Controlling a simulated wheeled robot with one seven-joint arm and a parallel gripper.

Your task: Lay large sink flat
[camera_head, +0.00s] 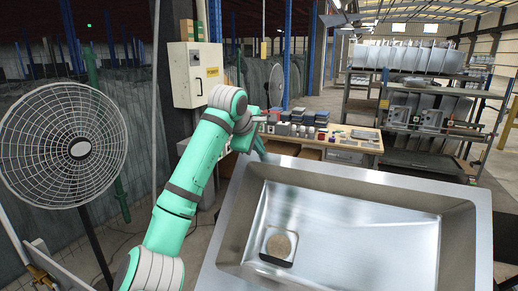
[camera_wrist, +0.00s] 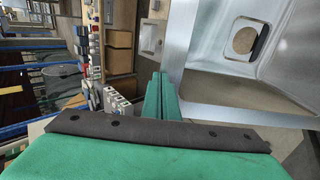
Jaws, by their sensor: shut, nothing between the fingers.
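The large sink (camera_head: 350,178) is a brushed steel basin with a wide flat rim, at the lower right of the head view. Its open side faces up toward the camera, and a square drain recess with a round hole shows at its left. What bears it is hidden. In the wrist view the sink (camera_wrist: 205,50) fills the upper right, its drain near the top. My gripper (camera_head: 259,146) is at the sink's far left corner, fingers pointing down. In the wrist view the green fingers of my gripper (camera_wrist: 160,78) are together and empty, close beside the rim; contact cannot be told.
A workbench (camera_head: 362,142) with small boxes and bins stands behind the sink. A metal rack (camera_head: 405,85) holding more sinks is at the back right. A large fan (camera_head: 75,145) stands at the left, near a grey electrical box (camera_head: 195,74) on a pillar.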

